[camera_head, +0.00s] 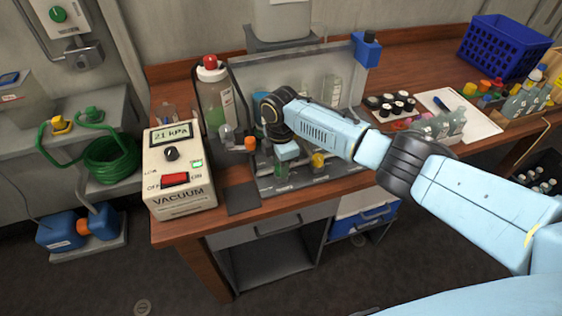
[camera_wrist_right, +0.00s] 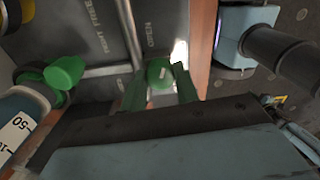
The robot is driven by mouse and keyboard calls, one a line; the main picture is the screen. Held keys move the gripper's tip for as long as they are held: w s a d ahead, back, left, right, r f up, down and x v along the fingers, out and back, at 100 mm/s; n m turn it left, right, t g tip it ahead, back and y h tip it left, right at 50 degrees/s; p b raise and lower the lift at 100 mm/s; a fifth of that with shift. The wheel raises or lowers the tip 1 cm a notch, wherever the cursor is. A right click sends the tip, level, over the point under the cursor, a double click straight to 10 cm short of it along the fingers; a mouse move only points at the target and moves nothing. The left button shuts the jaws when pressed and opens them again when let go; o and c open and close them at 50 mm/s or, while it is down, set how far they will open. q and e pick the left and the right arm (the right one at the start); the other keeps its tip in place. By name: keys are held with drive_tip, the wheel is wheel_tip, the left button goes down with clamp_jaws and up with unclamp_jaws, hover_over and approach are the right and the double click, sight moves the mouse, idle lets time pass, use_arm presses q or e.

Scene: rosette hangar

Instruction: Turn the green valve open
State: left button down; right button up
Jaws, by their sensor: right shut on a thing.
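The green valve (camera_wrist_right: 160,71) is a small green knob with a pale mark, on a dark panel in the right wrist view. My right gripper (camera_wrist_right: 160,88) has its two green-looking fingers on either side of the knob and is shut on it. In the head view, my right arm comes in from the right and the right gripper (camera_head: 282,168) points down at the small rig on the bench. The gripper and arm hide most of the valve there. My left gripper is not in view.
A vacuum box (camera_head: 180,196) reading 21 kPa stands left of the rig. A red-capped bottle (camera_head: 214,98) stands behind it. A yellow knob (camera_head: 318,160) sits just right of the gripper. A white tray (camera_head: 478,124) and blue crate (camera_head: 490,48) are farther right.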

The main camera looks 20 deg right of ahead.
drive_tip(key=n, duration=0.4)
drive_tip(key=shift+a, duration=0.1)
idle(0.7)
drive_tip(key=o, duration=1)
drive_tip(key=shift+c, duration=0.2)
drive_tip(key=shift+r, duration=0.15)
wheel_tip(320, 180, up, 13)
drive_tip(key=p, duration=0.1)
drive_tip(key=shift+w, duration=0.15)
